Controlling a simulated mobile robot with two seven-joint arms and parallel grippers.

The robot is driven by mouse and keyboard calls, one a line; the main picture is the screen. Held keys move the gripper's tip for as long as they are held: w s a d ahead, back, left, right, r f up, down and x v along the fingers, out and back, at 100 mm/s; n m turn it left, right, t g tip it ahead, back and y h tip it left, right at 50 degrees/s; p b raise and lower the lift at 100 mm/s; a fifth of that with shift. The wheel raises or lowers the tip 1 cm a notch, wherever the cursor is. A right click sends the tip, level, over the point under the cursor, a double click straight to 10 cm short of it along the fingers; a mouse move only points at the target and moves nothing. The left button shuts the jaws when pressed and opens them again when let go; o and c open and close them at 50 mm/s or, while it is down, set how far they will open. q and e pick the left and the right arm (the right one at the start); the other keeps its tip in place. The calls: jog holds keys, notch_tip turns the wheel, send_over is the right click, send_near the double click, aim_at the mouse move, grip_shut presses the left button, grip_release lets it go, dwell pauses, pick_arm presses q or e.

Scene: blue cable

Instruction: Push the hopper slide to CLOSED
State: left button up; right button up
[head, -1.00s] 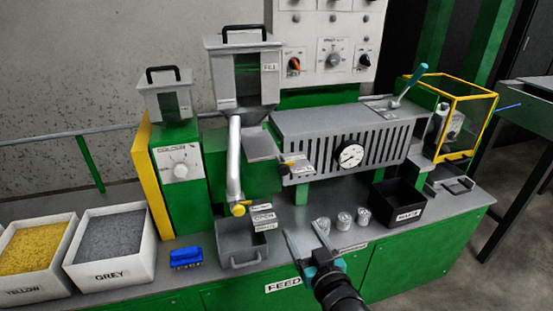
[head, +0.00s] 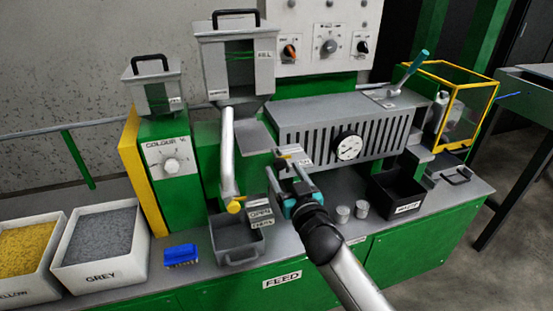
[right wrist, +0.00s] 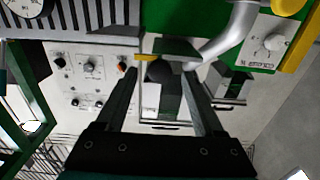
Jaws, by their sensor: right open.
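The hopper (head: 238,65) is a grey bin with a black handle and a dark window, at upper centre of the head view. A flat grey plate (head: 254,137), which looks like the slide, sticks out to the right below it. A small yellow-and-black piece (head: 283,155) with a pale label lies just right of the plate. My right gripper (head: 281,174) is open and points up at this piece, its fingers partly covering the area. In the right wrist view, a dark rounded knob (right wrist: 160,72) shows between the spread fingertips; contact cannot be told. My left gripper is out of view.
A silver pipe (head: 227,155) with a yellow end runs down left of my gripper to a grey tray (head: 238,258). The ribbed machine housing (head: 300,127) with its dial is close on the right. Metal cups (head: 361,210) and a black bin (head: 393,205) stand right of my arm.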

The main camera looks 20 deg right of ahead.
aim_at(276, 156)
jog(key=shift+w+a+b, duration=0.15)
jog(key=shift+w+b, duration=0.45)
jog(key=shift+w, duration=2.7)
grip_shut()
